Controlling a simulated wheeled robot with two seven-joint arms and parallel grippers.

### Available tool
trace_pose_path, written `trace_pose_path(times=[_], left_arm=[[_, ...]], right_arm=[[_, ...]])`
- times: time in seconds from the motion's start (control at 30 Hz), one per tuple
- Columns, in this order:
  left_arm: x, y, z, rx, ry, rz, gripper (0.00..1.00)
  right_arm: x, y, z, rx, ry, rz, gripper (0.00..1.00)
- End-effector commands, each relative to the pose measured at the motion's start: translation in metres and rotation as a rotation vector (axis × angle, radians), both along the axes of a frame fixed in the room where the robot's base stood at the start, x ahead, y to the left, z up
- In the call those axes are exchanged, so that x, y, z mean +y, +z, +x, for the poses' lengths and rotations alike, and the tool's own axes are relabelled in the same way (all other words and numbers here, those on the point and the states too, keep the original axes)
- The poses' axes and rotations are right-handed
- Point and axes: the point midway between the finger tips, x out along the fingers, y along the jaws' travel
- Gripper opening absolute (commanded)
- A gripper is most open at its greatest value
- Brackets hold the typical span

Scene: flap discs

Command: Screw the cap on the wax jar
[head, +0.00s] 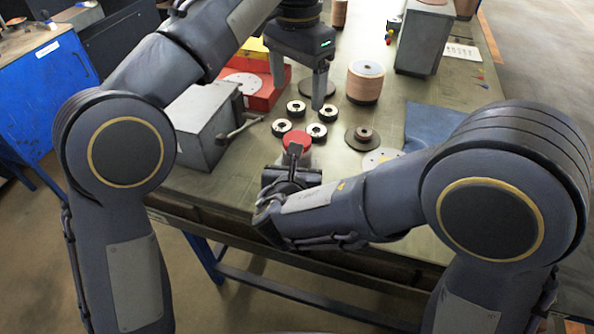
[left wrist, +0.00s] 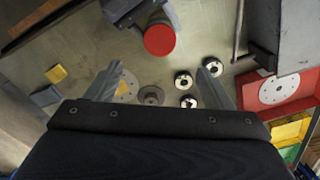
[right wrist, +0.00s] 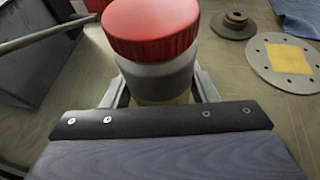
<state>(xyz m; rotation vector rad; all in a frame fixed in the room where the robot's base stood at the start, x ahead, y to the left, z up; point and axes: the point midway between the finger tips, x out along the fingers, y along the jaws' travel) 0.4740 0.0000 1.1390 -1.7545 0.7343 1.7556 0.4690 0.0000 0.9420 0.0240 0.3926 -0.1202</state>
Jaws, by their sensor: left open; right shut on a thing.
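The red cap (head: 297,140) sits on top of the wax jar (right wrist: 158,82), a pale grey jar seen in the right wrist view. The cap also shows in the right wrist view (right wrist: 150,28) and in the left wrist view (left wrist: 159,40). I cannot tell whether it is threaded on. My right gripper (right wrist: 158,92) is shut around the jar's body, below the cap, near the table's front edge. My left gripper (head: 297,98) is open and empty, pointing down over the table behind the jar. Its spread fingers (left wrist: 160,76) show in the left wrist view, apart from the cap.
Several small black-and-white discs (head: 317,131) lie just behind the cap. A grey box (head: 192,128) with a lever stands to the left, and a red tray (head: 262,99) behind it. A brown flanged disc (head: 362,138), a disc stack (head: 366,84) and a blue cloth (head: 428,125) are to the right.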

Motion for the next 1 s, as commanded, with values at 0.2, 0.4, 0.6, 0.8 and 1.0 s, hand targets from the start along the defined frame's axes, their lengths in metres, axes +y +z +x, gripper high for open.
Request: trace_pose_path(times=[0.2,0.4,0.6,0.8,1.0], left_arm=[[0.0000,0.0101,-0.0004,0.000,0.000,0.000,0.75],[0.0003,0.0105,-0.0006,0.001,0.000,0.001,0.75],[0.0003,0.0104,-0.0004,0.000,0.000,0.000,0.75],[0.0003,0.0103,-0.0004,0.000,0.000,0.000,0.75],[0.0003,0.0106,-0.0004,0.000,0.000,0.000,0.75]], right_arm=[[0.0000,0.0005,0.0002,-0.001,0.000,0.000,0.00],[0.0001,0.0005,0.0002,-0.001,0.000,0.001,0.00],[0.0001,0.0005,0.0002,-0.001,0.000,0.000,0.73],[0.0001,0.0003,0.0001,-0.001,0.000,0.000,0.79],[0.0015,0.0031,-0.0055,-0.001,0.001,0.002,0.79]])
